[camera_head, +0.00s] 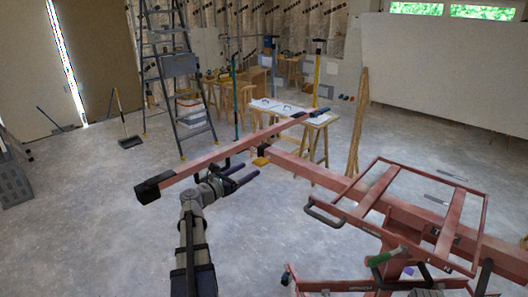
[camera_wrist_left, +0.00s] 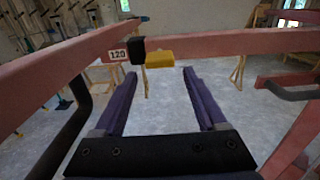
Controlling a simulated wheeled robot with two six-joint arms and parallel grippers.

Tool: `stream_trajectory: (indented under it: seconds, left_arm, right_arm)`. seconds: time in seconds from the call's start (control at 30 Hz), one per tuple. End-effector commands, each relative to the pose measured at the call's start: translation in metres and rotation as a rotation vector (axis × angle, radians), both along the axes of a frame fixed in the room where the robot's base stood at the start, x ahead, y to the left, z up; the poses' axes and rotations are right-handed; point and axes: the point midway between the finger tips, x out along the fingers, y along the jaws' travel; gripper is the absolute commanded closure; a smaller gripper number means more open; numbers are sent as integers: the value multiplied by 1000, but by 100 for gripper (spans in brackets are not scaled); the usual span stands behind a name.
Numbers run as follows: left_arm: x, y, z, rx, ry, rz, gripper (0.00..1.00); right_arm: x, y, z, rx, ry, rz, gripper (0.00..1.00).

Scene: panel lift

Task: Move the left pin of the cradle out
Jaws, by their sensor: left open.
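The cradle is a red steel frame; its long cross bar (camera_head: 225,155) runs diagonally in the head view, with a black end piece (camera_head: 153,188). A second red beam (camera_head: 310,170) runs right from a yellow block (camera_head: 260,161), which seems to be the left pin's grip. In the left wrist view the yellow block (camera_wrist_left: 160,60) sits beside a black block (camera_wrist_left: 138,50) and a "120" label. My left gripper (camera_head: 250,168) is open and empty, its purple fingers pointing at the yellow block, apart from it. Grey and dark parts at the lower right may be my right gripper (camera_head: 425,285); its jaws are unclear.
A red rectangular frame (camera_head: 455,215) with black handles and a green-handled lever (camera_head: 387,256) stand at right. A stepladder (camera_head: 178,75) and a white-topped table (camera_head: 290,110) are behind.

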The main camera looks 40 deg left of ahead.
Motion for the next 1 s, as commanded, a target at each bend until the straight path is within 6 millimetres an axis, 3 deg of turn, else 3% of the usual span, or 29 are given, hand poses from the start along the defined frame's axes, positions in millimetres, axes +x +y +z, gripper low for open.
stream_trajectory:
  seconds: [0.1, 0.5, 0.93, 1.0]
  left_arm:
    - [13, 0, 5, 0, 0, -3, 14]
    - [68, -5, 3, 0, 0, -1, 14]
    - [76, -7, 4, 0, 0, 0, 14]
    - [76, -7, 4, 0, 0, 0, 20]
  right_arm:
    - [-1, 0, 5, 0, 0, 0, 14]
    - [0, 0, 4, 0, 0, 0, 14]
    - [0, 0, 4, 0, 0, 0, 14]
    - [0, 0, 4, 0, 0, 0, 14]
